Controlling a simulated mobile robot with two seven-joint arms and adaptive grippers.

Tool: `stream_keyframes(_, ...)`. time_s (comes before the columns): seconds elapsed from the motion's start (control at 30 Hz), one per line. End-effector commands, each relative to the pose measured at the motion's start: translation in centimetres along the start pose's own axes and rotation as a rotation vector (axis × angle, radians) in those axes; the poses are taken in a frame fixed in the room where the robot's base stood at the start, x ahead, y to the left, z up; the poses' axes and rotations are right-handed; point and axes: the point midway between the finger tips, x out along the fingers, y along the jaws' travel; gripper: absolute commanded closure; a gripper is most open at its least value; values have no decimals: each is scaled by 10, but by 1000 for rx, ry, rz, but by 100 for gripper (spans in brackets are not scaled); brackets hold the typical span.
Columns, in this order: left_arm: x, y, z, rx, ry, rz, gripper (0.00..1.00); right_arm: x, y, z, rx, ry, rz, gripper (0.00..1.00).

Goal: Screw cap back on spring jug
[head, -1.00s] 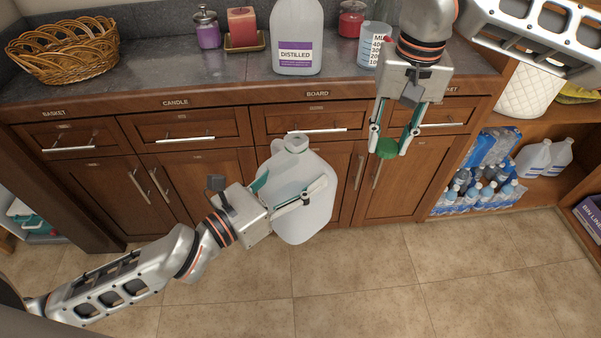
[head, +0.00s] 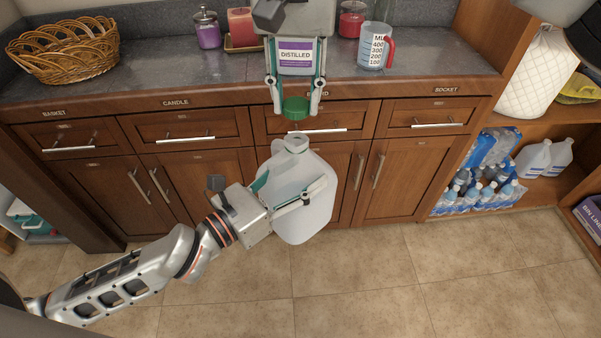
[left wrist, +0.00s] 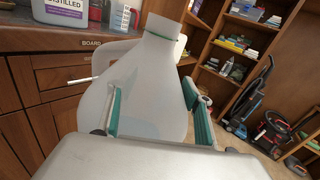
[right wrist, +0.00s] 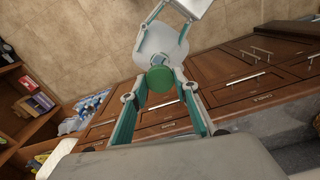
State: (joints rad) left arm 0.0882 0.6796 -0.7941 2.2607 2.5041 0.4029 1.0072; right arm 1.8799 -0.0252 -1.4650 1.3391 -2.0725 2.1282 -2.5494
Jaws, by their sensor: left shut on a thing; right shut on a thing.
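The spring jug (head: 304,200) is a translucent white jug with an uncapped neck, held upright in the air in front of the cabinets. My left gripper (head: 283,196) is shut on the jug's body; the jug also fills the middle of the left wrist view (left wrist: 140,100). My right gripper (head: 295,98) points down and is shut on the green cap (head: 295,106). The cap is above the jug's mouth (head: 294,140), with a visible gap between them. In the right wrist view the cap (right wrist: 161,79) sits between the fingertips and covers the jug's mouth; the jug (right wrist: 163,45) shows behind it.
A distilled jug (head: 296,58) stands on the counter (head: 150,72) behind my right gripper. A measuring cup (head: 373,48), candle (head: 241,24) and basket (head: 65,48) are also there. Bottled water (head: 482,185) sits on the right shelf.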

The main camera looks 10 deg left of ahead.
Motion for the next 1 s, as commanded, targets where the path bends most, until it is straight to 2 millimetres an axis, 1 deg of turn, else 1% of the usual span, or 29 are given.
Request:
stream_keyframes(0.17,0,0,2,2,-5,-1,100,3,0,0,-1,-1,0,79)
stream_keyframes(0.5,0,0,2,2,-5,-1,100,31,0,0,-1,-3,0,79)
stream_keyframes(0.6,0,0,2,2,-4,-1,100,37,0,0,-1,-3,0,79)
stream_keyframes(1.0,0,0,2,2,-5,-1,100,40,0,0,0,0,0,79)
